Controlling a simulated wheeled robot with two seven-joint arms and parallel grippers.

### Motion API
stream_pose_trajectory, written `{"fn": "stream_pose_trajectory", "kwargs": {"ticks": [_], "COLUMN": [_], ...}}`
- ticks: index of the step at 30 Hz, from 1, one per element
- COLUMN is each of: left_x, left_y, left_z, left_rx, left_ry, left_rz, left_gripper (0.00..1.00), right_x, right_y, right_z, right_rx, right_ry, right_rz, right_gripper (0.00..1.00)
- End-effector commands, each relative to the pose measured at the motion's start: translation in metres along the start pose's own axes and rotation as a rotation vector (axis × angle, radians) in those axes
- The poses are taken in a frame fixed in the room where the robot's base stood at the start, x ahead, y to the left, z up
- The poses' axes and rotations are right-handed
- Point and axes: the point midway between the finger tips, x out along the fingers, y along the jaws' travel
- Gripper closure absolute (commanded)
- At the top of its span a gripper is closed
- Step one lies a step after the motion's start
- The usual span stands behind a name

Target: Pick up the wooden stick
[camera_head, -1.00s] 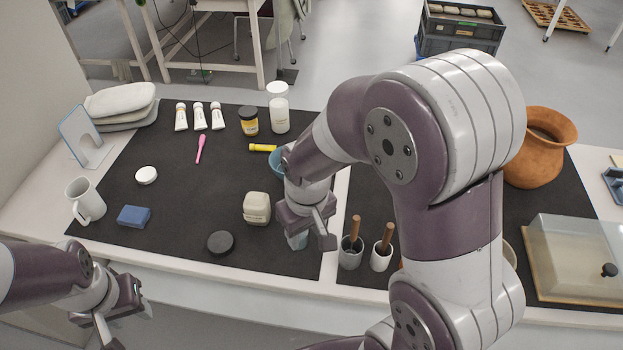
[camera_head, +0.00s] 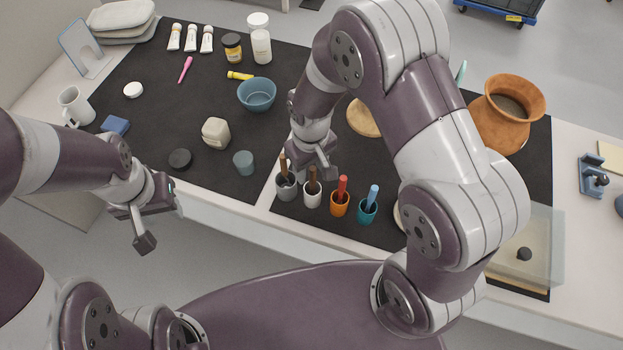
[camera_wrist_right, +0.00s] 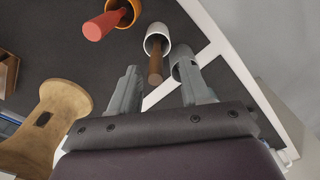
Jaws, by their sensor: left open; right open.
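Two brown wooden sticks stand in cups at the table's front edge: one stick (camera_head: 283,166) in a grey cup (camera_head: 286,189), one stick (camera_head: 312,176) in a white cup (camera_head: 312,197). My right gripper (camera_head: 318,166) is open just above and beside these cups. In the right wrist view, the brown stick (camera_wrist_right: 155,66) in the white cup (camera_wrist_right: 157,36) shows between the open fingers of my right gripper (camera_wrist_right: 161,80), apart from both. The grey cup (camera_wrist_right: 180,66) is partly hidden behind one finger. My left gripper (camera_head: 155,215) is open and empty, off the table's front edge.
An orange cup (camera_head: 340,207) with a red stick and a teal cup (camera_head: 367,213) with a blue stick stand close to the right. A grey-blue cup (camera_head: 244,162) is to the left. A clay pot (camera_head: 490,130) stands at the right. The left mat has free room.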

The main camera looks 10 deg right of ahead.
Motion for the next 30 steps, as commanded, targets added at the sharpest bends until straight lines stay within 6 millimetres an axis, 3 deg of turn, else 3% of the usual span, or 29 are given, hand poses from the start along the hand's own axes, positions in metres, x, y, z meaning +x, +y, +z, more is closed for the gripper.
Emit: {"fn": "stream_pose_trajectory", "kwargs": {"ticks": [6, 14, 18, 19, 27, 30], "left_x": [-0.005, -0.005, -0.005, -0.005, -0.005, -0.005], "left_y": [0.000, 0.000, 0.000, 0.000, 0.000, 0.000], "left_z": [-0.001, 0.000, 0.000, 0.000, 0.000, 0.000], "left_rx": [0.000, 0.000, 0.000, 0.000, 0.000, 0.000], "left_ry": [0.000, 0.000, 0.000, 0.000, 0.000, 0.000], "left_rz": [0.000, 0.000, 0.000, 0.000, 0.000, 0.000], "left_gripper": [0.57, 0.57, 0.57, 0.57, 0.57, 0.57], "right_x": [0.038, 0.044, 0.044, 0.044, 0.043, 0.033], "right_y": [0.004, 0.004, 0.004, 0.004, 0.004, 0.004], "right_z": [-0.002, -0.002, -0.002, -0.002, -0.002, -0.003], "right_rx": [0.000, 0.000, 0.001, 0.001, 0.001, 0.001], "right_ry": [-0.004, -0.001, -0.001, -0.001, 0.000, 0.002], "right_rz": [0.000, 0.000, 0.000, 0.000, 0.000, 0.000], "right_gripper": [0.53, 0.53, 0.95, 1.00, 1.00, 1.00]}}
